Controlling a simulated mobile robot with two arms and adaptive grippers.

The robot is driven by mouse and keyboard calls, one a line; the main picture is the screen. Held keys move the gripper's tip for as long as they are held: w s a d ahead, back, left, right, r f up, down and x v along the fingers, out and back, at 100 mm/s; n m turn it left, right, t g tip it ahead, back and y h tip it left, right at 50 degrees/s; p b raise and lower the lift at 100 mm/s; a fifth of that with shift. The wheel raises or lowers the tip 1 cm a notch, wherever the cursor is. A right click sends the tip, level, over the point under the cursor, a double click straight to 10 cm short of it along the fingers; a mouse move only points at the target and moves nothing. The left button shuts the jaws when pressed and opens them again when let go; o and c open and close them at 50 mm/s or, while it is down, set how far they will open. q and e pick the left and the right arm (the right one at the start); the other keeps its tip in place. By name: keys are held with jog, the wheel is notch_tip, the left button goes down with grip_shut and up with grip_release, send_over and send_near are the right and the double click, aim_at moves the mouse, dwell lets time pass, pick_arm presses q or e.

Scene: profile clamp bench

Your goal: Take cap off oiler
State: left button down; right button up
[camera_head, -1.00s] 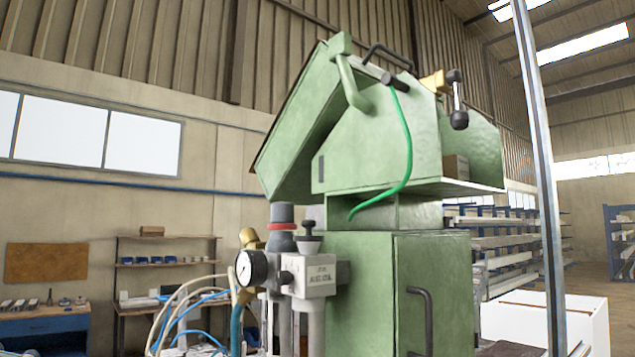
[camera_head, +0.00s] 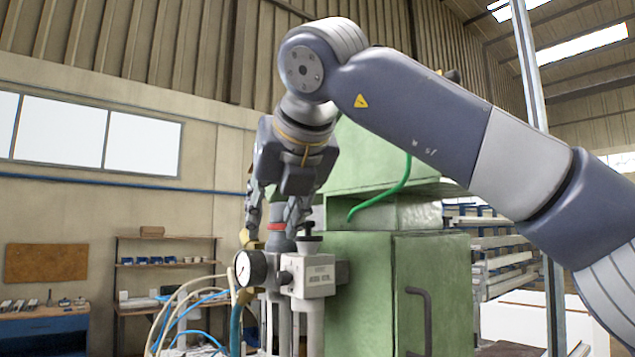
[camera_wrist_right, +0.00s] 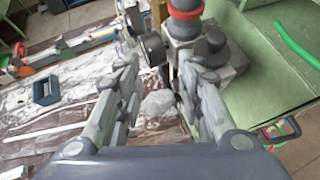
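The oiler (camera_head: 313,275) is the pale block with lettering beside the green cabinet. Its dark cap (camera_head: 309,238) sits upright on top; in the right wrist view the cap (camera_wrist_right: 212,46) lies beyond the right-hand finger. My right gripper (camera_head: 274,215) points down just left of the cap, its fingers spread around the red-ringed grey knob's place in the head view. In the right wrist view my right gripper (camera_wrist_right: 160,72) is open with nothing between its fingers. I cannot tell whether a finger touches anything. My left gripper is not in view.
A grey knob with a red ring (camera_wrist_right: 186,14) stands next to the cap. A round gauge (camera_head: 250,268) sits to the left, with hoses (camera_head: 170,320) below. The green cabinet (camera_head: 360,290) is close on the right, with a green hose (camera_head: 385,198) above.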

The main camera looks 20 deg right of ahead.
jog(key=m+h, duration=0.2)
send_near(310, 236)
jog(key=shift+w+d+f, duration=0.15)
jog(key=shift+w+f, duration=0.2)
jog(key=shift+w, duration=0.75)
jog(key=shift+w+d+f, duration=0.1)
jog(key=shift+w+f, duration=0.25)
jog(key=shift+w, duration=0.8)
jog(key=shift+w+d+f, duration=0.15)
jog(key=shift+w+f, duration=0.2)
jog(key=shift+w, duration=0.75)
jog(key=shift+w+f, duration=0.1)
jog(key=shift+f, duration=0.05)
